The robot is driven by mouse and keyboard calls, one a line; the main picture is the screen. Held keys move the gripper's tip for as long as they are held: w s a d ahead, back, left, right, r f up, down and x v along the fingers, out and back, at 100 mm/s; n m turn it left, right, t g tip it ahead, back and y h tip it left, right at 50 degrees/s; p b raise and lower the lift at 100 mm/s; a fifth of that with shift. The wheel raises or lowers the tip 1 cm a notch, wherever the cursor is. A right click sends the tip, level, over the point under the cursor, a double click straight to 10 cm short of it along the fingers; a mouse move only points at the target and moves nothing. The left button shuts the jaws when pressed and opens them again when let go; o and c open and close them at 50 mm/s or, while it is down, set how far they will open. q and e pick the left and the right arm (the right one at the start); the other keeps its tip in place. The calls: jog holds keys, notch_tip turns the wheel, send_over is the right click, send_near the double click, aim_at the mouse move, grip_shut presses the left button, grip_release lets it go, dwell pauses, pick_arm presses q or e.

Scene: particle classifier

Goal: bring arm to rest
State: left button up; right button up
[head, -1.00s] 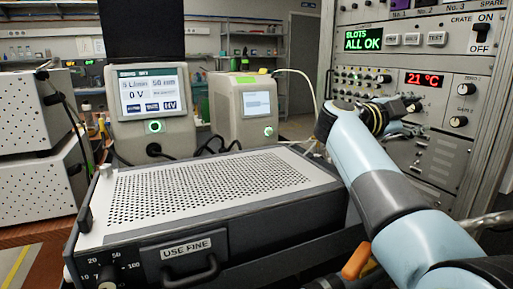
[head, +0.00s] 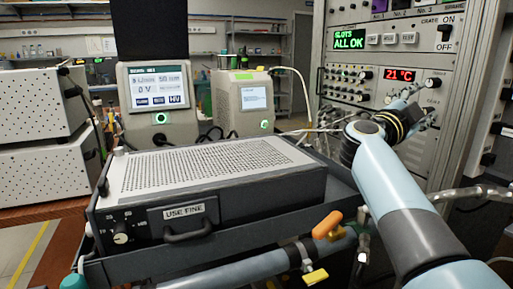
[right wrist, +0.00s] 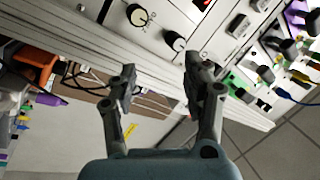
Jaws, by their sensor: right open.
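My right arm reaches up from the lower right in the head view, and its gripper (head: 418,97) is in front of the rack panel (head: 402,136). In the right wrist view, the gripper (right wrist: 162,82) has its two fingers spread, with nothing between them. The rack panel with its knobs shows beyond the fingers in that view (right wrist: 175,20). I cannot tell the exact gap between gripper and panel. My left gripper is in neither view.
A perforated case (head: 205,165) labelled "USE FINE" sits in a dark tray (head: 215,258) at the centre. Behind it stand two screen units (head: 157,103) (head: 240,100). White boxes (head: 45,150) are at the left. An orange-handled valve (head: 329,224) and pipes are in front.

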jog(key=s+a+f+n+t+y, duration=0.2)
jog(key=s+a+n+t+y, duration=0.1)
jog(key=a+n+t+y, duration=0.8)
jog(key=s+a+f+n+g+y, duration=0.2)
jog(key=s+f+n+g+y, duration=0.2)
jog(key=s+f+n+y, duration=0.15)
jog(key=s+a+f+n+g+y, duration=0.3)
jog(key=s+f+n+y, duration=0.2)
jog(key=f+n, duration=0.15)
jog(key=s+d+f+g+h, duration=0.25)
jog(key=s+f+g, duration=0.45)
jog(key=s+f, duration=0.45)
jog(key=s+d+f+g+h, duration=0.1)
jog(key=s+d+g+h, duration=0.15)
jog(key=s, duration=0.65)
jog(key=s+d+g+h, duration=0.1)
jog(key=s+d+g, duration=0.25)
jog(key=s, duration=0.45)
notch_tip(320, 180, down, 26)
jog(key=s+d+m, duration=0.1)
jog(key=s+d, duration=0.1)
jog(key=d, duration=0.1)
jog(key=s+f+g, duration=0.2)
jog(key=s+f, duration=1.4)
jog(key=s, duration=0.3)
jog(key=shift+d, duration=0.45)
